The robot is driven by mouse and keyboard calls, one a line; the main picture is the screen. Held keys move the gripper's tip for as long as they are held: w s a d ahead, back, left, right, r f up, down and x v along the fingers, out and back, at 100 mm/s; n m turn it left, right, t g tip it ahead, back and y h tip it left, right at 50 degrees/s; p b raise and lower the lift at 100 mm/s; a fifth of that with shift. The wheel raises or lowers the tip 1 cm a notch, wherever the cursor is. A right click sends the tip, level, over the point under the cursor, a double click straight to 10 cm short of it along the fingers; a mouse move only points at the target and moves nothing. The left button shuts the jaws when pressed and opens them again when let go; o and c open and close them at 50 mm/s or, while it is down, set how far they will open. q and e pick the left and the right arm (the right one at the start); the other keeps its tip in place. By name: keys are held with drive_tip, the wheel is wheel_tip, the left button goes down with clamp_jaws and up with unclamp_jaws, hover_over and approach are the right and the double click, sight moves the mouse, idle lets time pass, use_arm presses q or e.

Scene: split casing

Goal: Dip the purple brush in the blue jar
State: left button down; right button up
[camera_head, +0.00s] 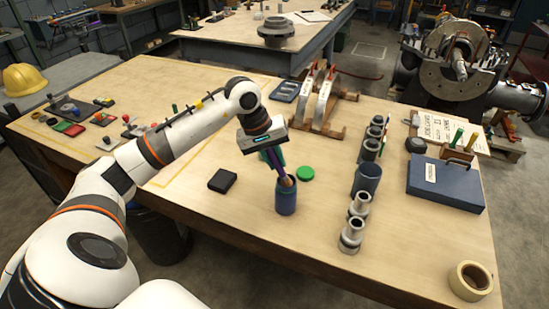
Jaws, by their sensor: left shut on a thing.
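The blue jar (286,202) stands upright on the wooden table, near the middle of the view. My left gripper (271,151) is just above it and points down, shut on the purple brush (274,163). The brush slants down to the right, its lower part at the jar's mouth. Whether its tip is inside the jar or touches what is in it, I cannot tell. Something brown also shows at the mouth. A green lid (305,174) lies flat on the table right of the jar. My right gripper is out of view.
A black box (222,181) lies left of the jar. A dark cup (367,182) and a row of metal cylinders (351,236) stand to the right. A blue case (445,184) and a tape roll (470,281) lie farther right. The table's front middle is clear.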

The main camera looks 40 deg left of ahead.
use_arm(q)
drive_tip(key=shift+f, duration=0.15)
drive_tip(key=shift+r+p, duration=0.5)
drive_tip(key=shift+r, duration=0.45)
drive_tip(key=shift+r+p, duration=1.2)
drive_tip(key=shift+r, duration=1.45)
